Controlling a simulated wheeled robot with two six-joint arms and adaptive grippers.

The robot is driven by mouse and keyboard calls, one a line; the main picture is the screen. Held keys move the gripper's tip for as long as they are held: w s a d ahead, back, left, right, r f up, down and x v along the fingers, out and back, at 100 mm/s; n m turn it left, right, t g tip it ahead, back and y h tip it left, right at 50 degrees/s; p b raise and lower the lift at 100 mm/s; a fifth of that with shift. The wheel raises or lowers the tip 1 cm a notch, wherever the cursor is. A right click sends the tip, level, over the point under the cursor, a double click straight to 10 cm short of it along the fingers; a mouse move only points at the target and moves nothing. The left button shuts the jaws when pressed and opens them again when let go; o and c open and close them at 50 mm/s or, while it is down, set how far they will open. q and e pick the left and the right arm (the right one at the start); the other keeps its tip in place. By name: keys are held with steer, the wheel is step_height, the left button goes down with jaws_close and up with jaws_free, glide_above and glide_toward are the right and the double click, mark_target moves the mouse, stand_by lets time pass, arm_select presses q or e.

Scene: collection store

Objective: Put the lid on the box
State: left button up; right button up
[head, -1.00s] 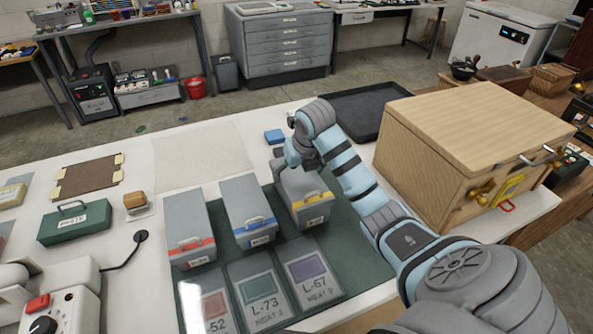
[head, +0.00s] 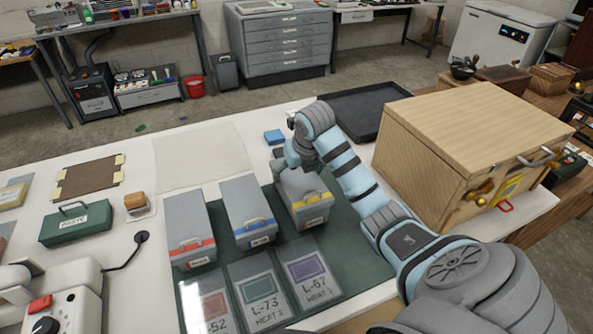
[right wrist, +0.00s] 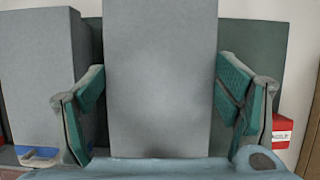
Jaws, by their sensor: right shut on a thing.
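A grey box with a yellow band (head: 311,208) stands on the green mat, at the right of a row of three. My right gripper (head: 299,168) is over its grey lid (head: 298,186). In the right wrist view the fingers flank this plain grey lid (right wrist: 160,80), one on each side, and are shut on it. The lid appears at the box's top; I cannot tell whether it is fully seated. My wrist hides its far end. My left gripper is not in view.
A blue-banded box (head: 248,205) stands close at the left, then a red-banded box (head: 184,225). Label cards (head: 256,293) lie in front. A large wooden cabinet (head: 450,150) stands right of my arm, and a black tray (head: 352,112) lies behind.

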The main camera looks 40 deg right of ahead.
steer(key=shift+f, duration=0.15)
steer(key=shift+f+b, duration=0.4)
steer(key=shift+f, duration=0.2)
steer(key=shift+f, duration=0.1)
stand_by(0.6)
steer(key=shift+f, duration=0.25)
steer(key=o, duration=1)
steer(key=shift+o, duration=0.2)
